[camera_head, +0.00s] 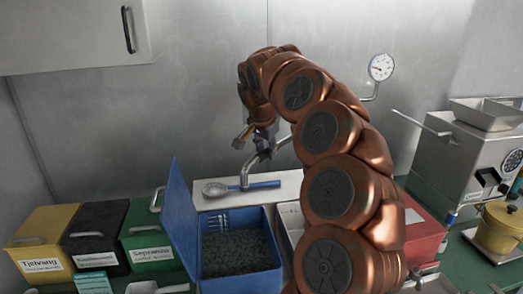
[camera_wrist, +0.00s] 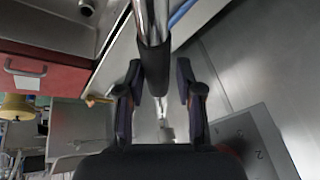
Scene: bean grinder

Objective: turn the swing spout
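The swing spout (camera_head: 268,154) is a bent silver pipe over the counter, in front of the metal back wall in the head view. In the wrist view its chrome tube (camera_wrist: 151,22) comes down from the top into a dark sleeve (camera_wrist: 155,72). My gripper (camera_wrist: 158,84) is open, with one finger on each side of the sleeve. A gap shows on the right; on the left the finger is very close, and I cannot tell if it touches. In the head view my gripper (camera_head: 264,138) is at the spout, partly hidden by my arm.
A blue-handled strainer (camera_head: 240,187) lies on the pale ledge below the spout. An open blue bin (camera_head: 238,212) with dark contents stands in front. Yellow, black and green bins (camera_head: 150,240) are at left. A grinder machine (camera_head: 460,165) and yellow pot (camera_head: 500,225) are at right.

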